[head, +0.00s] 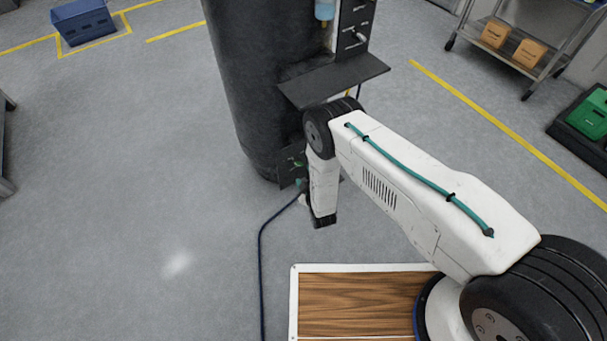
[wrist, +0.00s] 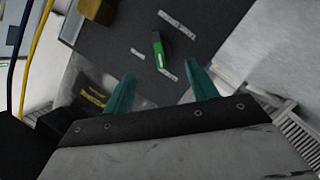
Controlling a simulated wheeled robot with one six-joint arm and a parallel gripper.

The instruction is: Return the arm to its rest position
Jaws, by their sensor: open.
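My gripper (wrist: 162,84) shows in the wrist view with its two teal fingers spread apart and nothing between them. Beyond the fingers is a dark panel (wrist: 125,35) with pale label strips and a green switch-like part (wrist: 158,48). In the head view my white arm reaches from the lower right to the tall black cylinder, and its last link hangs down beside the lower panel. The gripper is mostly hidden there. I cannot tell whether the fingers touch the panel.
The black cylinder (head: 245,80) carries a dark shelf (head: 332,79) just above my arm's elbow. A dark hose (head: 262,250) runs along the floor. A blue crate (head: 83,22), a cart with boxes (head: 512,45) and a green case (head: 590,115) stand farther off. Open floor lies left.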

